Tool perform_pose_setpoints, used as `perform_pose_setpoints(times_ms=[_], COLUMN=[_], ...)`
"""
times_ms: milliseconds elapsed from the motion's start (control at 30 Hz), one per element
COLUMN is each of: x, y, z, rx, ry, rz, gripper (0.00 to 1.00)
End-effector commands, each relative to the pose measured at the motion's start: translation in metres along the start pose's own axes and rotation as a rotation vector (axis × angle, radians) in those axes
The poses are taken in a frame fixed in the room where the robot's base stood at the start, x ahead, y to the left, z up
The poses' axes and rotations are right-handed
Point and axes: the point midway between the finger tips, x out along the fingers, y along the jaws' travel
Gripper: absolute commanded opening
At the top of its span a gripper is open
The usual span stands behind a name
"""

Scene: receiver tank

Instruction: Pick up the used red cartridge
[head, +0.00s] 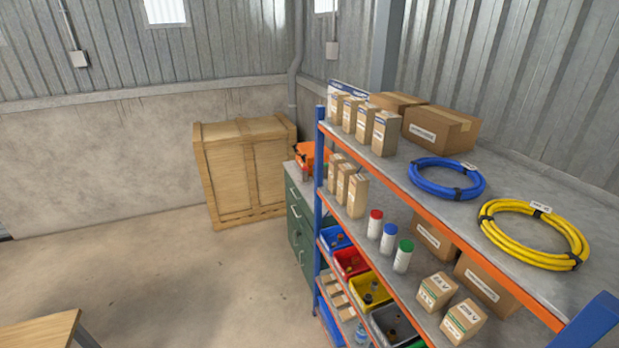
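A white cylinder with a red cap (375,226) stands upright on the second shelf level of the rack. It is the only red-marked cylinder I can make out; whether it is a used cartridge I cannot tell. Beside it in a row stand a blue-capped white cylinder (389,239) and a green-capped white cylinder (402,257). My gripper is not in view.
The rack (450,263) has orange beams and blue posts. Small cartons (349,190) stand left of the cylinders, with more boxes (438,290) to the right. Colored bins (371,292) sit below. A wooden crate (243,172) stands by the wall. The floor at left is mostly clear.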

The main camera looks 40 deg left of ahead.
Motion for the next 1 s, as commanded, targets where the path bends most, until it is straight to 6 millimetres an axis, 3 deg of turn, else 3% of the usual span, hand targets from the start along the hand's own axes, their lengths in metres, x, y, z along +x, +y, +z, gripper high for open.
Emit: perform_pose_setpoints(times_ms=[500,900,967,1000], x=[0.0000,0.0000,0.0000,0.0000], y=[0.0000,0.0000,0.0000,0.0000], z=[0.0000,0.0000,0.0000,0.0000], rx=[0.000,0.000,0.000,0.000], ry=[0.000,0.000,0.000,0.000], rz=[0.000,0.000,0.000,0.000], gripper=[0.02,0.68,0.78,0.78])
